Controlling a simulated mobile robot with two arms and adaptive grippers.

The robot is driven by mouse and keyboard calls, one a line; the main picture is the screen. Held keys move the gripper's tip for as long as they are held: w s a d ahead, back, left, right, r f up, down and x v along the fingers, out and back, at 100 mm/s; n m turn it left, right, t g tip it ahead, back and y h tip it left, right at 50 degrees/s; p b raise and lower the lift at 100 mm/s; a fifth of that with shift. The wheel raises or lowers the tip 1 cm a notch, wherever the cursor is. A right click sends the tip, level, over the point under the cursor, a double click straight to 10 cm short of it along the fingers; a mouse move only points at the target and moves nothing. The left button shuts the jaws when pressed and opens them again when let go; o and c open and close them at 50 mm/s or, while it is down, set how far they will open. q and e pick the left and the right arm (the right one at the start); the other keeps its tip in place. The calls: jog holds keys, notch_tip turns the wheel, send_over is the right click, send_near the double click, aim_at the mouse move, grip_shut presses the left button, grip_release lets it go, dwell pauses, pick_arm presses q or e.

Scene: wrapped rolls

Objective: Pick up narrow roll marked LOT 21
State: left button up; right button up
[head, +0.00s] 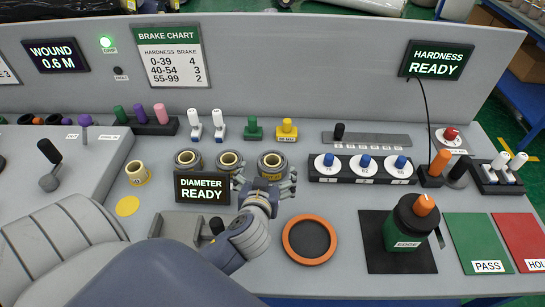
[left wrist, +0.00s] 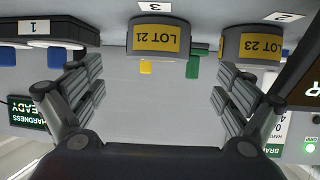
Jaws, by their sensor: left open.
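The roll marked LOT 21 (left wrist: 157,38) stands upright at the top middle of the left wrist view, its yellow label facing me. In the head view it is the rightmost of three ring-shaped rolls (head: 271,161), partly hidden by my left gripper. My left gripper (head: 266,186) is open and empty, just in front of this roll. In the left wrist view its fingers (left wrist: 158,92) are spread wide, with the roll beyond the tips and between them. My right gripper is not in view.
The roll marked LOT 23 (left wrist: 252,47) stands beside LOT 21. The other rolls (head: 188,159) are to the left in the head view. A DIAMETER READY display (head: 202,188) stands close left of my gripper. A dial block (head: 340,170) is to the right, an orange ring (head: 290,252) in front.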

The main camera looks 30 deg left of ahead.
aim_at(273, 157)
pick_arm(q)
jog(key=shift+w+a+f, duration=0.1)
jog(key=shift+w+a, duration=0.1)
jog(key=shift+w, duration=0.35)
jog(key=shift+x, duration=0.75)
jog(key=shift+w+a+f+p, duration=0.3)
jog(key=shift+w+p, duration=0.15)
jog(key=shift+w, duration=0.15)
jog(key=p+x, duration=0.1)
jog(key=x, duration=0.2)
jog(key=shift+d, duration=0.1)
jog(key=shift+w+f, duration=0.3)
jog(key=shift+w, duration=0.05)
jog(key=shift+r, duration=0.1)
jog(key=c, duration=1.3)
